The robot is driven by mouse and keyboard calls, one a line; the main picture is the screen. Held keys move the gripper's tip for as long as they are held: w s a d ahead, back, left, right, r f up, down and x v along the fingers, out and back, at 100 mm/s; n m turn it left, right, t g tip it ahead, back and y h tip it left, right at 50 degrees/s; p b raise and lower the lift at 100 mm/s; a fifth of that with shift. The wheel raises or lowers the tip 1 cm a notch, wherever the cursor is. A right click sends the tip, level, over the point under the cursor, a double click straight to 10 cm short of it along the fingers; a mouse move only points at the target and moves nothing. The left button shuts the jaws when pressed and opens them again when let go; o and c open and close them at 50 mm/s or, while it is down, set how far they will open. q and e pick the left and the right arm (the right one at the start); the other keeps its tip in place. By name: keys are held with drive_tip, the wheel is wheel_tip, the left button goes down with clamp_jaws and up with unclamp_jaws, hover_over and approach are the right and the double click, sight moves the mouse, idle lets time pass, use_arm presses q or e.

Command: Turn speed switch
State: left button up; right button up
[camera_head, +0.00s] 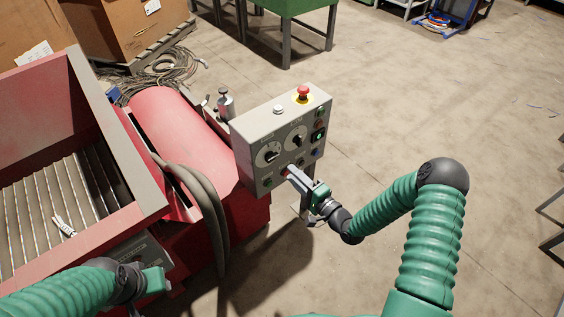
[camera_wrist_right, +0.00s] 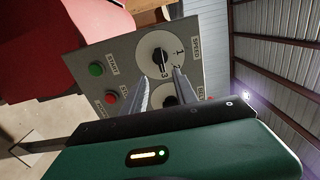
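The speed switch (camera_head: 268,153) is a black knob on a round white dial, at the left of the grey control box's face. In the right wrist view the SPEED dial (camera_wrist_right: 161,50) shows the numbers 1, 2 and 3. The knob's exact setting is hard to read. My right gripper (camera_head: 288,172) is in front of the panel, below and to the right of this dial. In the right wrist view its fingers (camera_wrist_right: 161,74) are apart with nothing held between them. A second dial (camera_wrist_right: 165,98) is partly hidden behind them. My left gripper (camera_head: 155,282) is at the lower left; its fingers are unclear.
The control box (camera_head: 246,152) carries a red emergency button (camera_head: 303,92) on top. A green START button (camera_wrist_right: 96,69) and a red button (camera_wrist_right: 110,98) are near the fingers. Thick hoses (camera_head: 207,200) and the red machine (camera_head: 180,120) stand left. The floor to the right is open.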

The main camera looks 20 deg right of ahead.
drive_tip(key=v, duration=0.8)
drive_tip(key=shift+s+p, duration=0.3)
drive_tip(key=shift+p, duration=0.15)
drive_tip(key=shift+d, duration=0.15)
drive_tip(key=s+a+r+n+g+h, duration=0.3)
drive_tip(key=s+n+g, duration=0.4)
drive_tip(key=s+a+r+n+g+h, duration=0.3)
drive_tip(key=s+r+n+g, duration=0.1)
drive_tip(key=s+n+g, duration=0.3)
wheel_tip(320, 180, up, 19)
drive_tip(key=p, duration=1.9)
drive_tip(key=shift+s+a, duration=0.4)
